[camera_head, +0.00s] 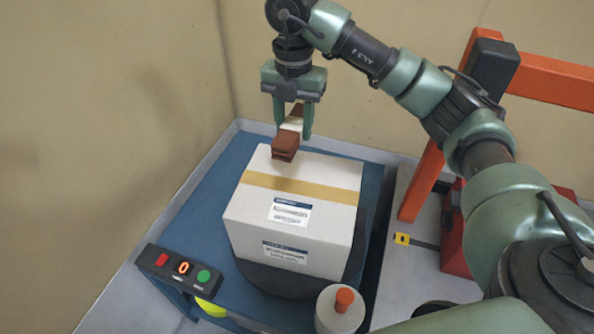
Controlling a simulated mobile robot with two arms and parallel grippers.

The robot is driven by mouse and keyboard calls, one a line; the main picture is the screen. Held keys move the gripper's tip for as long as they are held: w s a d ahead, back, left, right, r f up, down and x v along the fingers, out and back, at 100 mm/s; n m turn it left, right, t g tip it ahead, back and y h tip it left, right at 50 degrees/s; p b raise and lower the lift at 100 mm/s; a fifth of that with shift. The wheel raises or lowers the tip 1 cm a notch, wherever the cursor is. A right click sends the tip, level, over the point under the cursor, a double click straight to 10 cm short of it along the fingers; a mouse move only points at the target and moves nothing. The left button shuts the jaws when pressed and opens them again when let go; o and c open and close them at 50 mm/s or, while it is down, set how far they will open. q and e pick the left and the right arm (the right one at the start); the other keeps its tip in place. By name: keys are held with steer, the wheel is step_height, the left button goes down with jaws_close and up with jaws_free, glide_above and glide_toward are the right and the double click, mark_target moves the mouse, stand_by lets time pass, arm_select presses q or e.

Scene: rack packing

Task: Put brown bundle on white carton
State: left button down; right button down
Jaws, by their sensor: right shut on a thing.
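My right gripper (293,128) points down and is shut on the brown bundle (285,149), which has a pale band around its middle. The bundle is over the back part of the white carton (291,238); I cannot tell whether it touches the carton's top. The carton is closed, with a tan tape strip across its top and printed labels on its top and front. It stands on a dark round plate on the blue table. My left gripper is not in view.
The blue table (185,228) has free room left of the carton. A control box (180,272) with red and green buttons sits at its front left. A white container with an orange cap (341,308) stands at the front. An orange frame (424,180) rises at the right. Walls enclose the back and left.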

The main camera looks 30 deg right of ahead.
step_height(320, 180, down, 4)
steer(key=f, duration=0.1)
steer(key=p, duration=0.1)
glide_above(295, 196)
step_height(295, 196, down, 10)
steer(key=shift+f, duration=0.2)
step_height(295, 196, down, 4)
steer(key=shift+w+f+p, duration=0.1)
steer(key=shift+p, duration=0.4)
steer(key=shift+f, duration=0.1)
steer(key=c, duration=0.8)
jaws_free()
steer(key=shift+c, duration=0.2)
